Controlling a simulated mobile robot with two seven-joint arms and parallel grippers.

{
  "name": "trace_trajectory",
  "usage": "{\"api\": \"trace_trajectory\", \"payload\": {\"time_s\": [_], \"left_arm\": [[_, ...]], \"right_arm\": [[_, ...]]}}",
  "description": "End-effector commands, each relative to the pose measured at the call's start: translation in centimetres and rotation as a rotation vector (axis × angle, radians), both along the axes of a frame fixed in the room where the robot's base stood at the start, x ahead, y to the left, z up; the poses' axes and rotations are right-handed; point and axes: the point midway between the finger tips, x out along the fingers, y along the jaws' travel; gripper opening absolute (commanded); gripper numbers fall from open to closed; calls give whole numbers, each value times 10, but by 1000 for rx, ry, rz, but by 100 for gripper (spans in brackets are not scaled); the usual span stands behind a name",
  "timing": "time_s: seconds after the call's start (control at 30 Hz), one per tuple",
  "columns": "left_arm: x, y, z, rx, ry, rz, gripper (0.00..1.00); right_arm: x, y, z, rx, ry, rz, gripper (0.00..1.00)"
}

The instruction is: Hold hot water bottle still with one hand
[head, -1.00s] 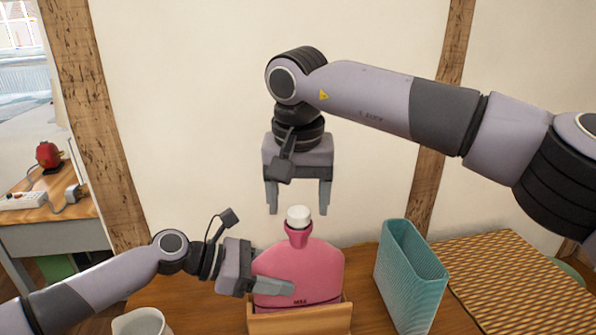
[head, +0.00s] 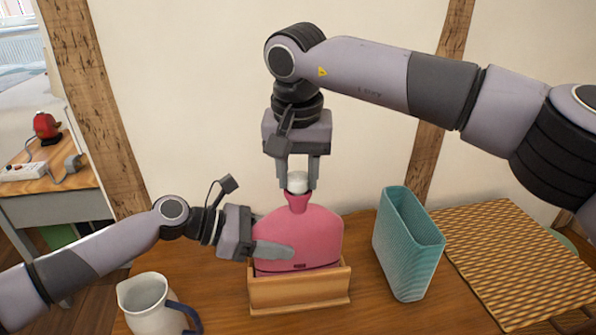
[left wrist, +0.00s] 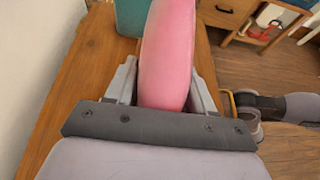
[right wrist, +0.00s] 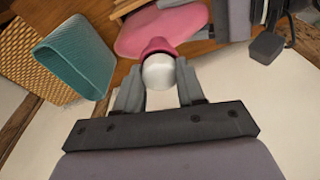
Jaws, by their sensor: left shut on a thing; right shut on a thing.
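The pink hot water bottle (head: 310,236) stands upright in a wooden holder (head: 300,291) on the table, with a white cap (head: 297,182) on its neck. My left gripper (head: 268,250) is shut on the bottle's body from the left side. The left wrist view shows the pink body (left wrist: 168,55) between its two fingers. My right gripper (head: 298,175) points down from above and is shut on the white cap. In the right wrist view the cap (right wrist: 159,71) sits between the fingertips, with the pink neck just beyond it.
A teal ribbed container (head: 408,245) stands right of the holder. A woven mat (head: 510,260) lies further right. A white jug (head: 146,303) with a blue handle stands at front left, below my left arm. The wall is behind.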

Motion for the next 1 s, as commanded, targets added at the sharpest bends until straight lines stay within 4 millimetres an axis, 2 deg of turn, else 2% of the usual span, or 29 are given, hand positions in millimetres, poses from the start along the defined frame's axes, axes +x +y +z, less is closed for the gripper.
{"api": "trace_trajectory", "payload": {"time_s": [0.17, 0.37, 1.0], "left_arm": [[-1, 0, -3, 5, 2, -1, 0], [0, 1, -3, 5, 2, -1, 0], [0, 1, -3, 5, 2, 0, 0]], "right_arm": [[0, 2, 0, -1, 0, -228, 2], [0, 2, 0, -1, 0, -582, 2], [3, 3, -2, 0, 3, -1810, 2]]}}
